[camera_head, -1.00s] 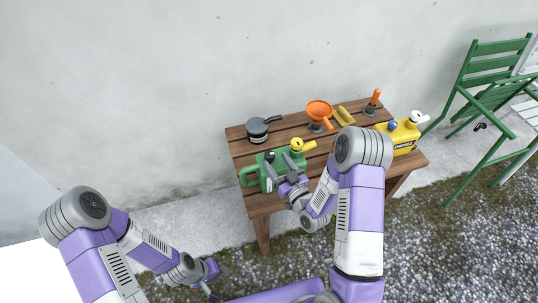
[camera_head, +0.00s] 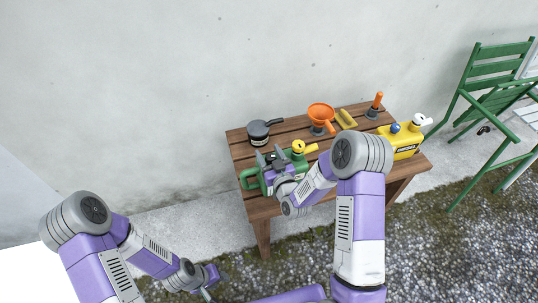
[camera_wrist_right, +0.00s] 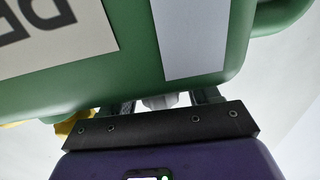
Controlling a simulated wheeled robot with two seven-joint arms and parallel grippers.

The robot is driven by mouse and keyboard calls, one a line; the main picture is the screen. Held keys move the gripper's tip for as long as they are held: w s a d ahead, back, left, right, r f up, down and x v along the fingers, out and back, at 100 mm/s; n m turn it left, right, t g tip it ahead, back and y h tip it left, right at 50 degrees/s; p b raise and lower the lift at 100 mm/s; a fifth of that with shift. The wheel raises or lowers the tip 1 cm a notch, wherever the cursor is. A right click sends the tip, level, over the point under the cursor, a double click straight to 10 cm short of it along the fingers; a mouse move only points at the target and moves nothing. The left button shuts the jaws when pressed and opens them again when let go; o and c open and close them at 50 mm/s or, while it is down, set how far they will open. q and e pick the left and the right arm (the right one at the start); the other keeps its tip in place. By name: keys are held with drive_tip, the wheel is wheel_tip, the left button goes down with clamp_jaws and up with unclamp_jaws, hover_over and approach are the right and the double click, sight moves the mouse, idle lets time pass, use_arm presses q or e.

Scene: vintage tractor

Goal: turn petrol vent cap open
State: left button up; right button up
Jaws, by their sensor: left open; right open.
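The green can (camera_head: 250,178) stands at the front left of the wooden table. It has a yellow spout (camera_head: 300,147) on top. My right gripper (camera_head: 270,157) is open over the top of this can, and its arm hides part of the can. In the right wrist view the green can (camera_wrist_right: 190,70) fills the upper part. A pale grey cap (camera_wrist_right: 160,101) shows there between my right fingers, which stand apart on either side of it; contact cannot be told. My left gripper (camera_head: 209,285) is open, low at the front, away from the table.
On the wooden table (camera_head: 240,150) stand a dark round pot (camera_head: 257,132), an orange funnel (camera_head: 320,114), a yellow tool (camera_head: 346,119), an orange-handled item (camera_head: 376,103) and a yellow can (camera_head: 406,144). A green chair (camera_head: 490,100) is at the right. A wall is behind.

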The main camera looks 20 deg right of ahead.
drive_tip(key=shift+c, duration=0.2)
drive_tip(key=c, duration=0.9)
drive_tip(key=shift+a+n+g+y, duration=0.15)
drive_tip(key=shift+n+g+y, duration=0.45)
drive_tip(key=shift+n+y, duration=1.2)
drive_tip(key=shift+c, duration=0.2)
drive_tip(key=shift+m+y, duration=0.3)
drive_tip(key=shift+y, duration=0.1)
drive_tip(key=o, duration=1)
drive_tip(key=shift+s, duration=0.1)
drive_tip(key=p+v, duration=0.1)
drive_tip(key=v, duration=0.6)
drive_tip(key=shift+s, duration=0.3)
